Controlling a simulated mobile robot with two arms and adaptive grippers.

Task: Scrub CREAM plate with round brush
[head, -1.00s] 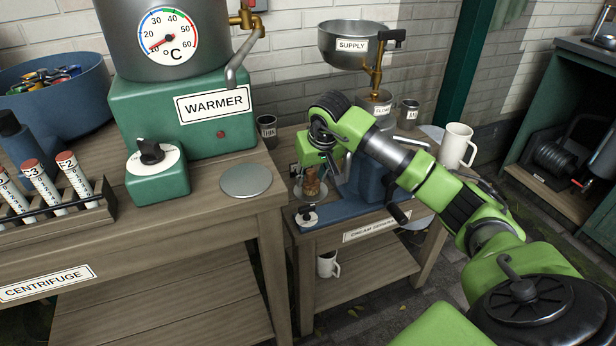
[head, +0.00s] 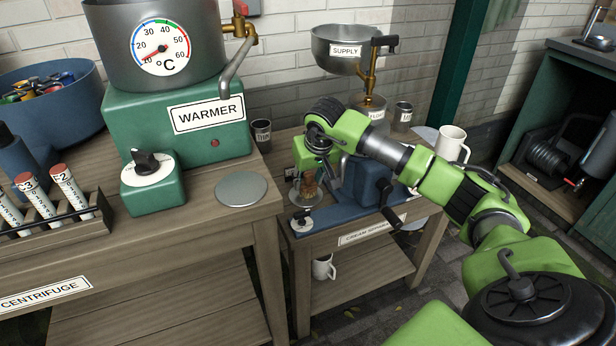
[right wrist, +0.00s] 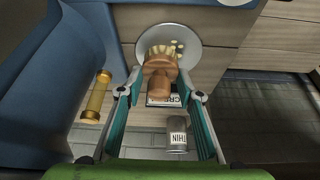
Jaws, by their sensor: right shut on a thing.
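My right gripper (right wrist: 160,92) is shut on the round brush (right wrist: 160,75), a brown wooden brush with pale bristles. The brush also shows below the gripper (head: 312,160) in the head view (head: 308,183). In the right wrist view the bristles lie over a pale round plate (right wrist: 190,52). I cannot tell whether they press on it. Small yellowish spots show on the plate around the bristles. A label reading "CRE" (right wrist: 175,100) shows beside the brush, partly hidden by it. My left gripper is not in view.
The blue cream separator (head: 366,182) with a crank stands right beside my gripper. A THIN cup (head: 261,133) stands behind left; a white mug (head: 451,143) is at right. The green warmer (head: 180,125) and a grey disc (head: 241,189) are on the left bench.

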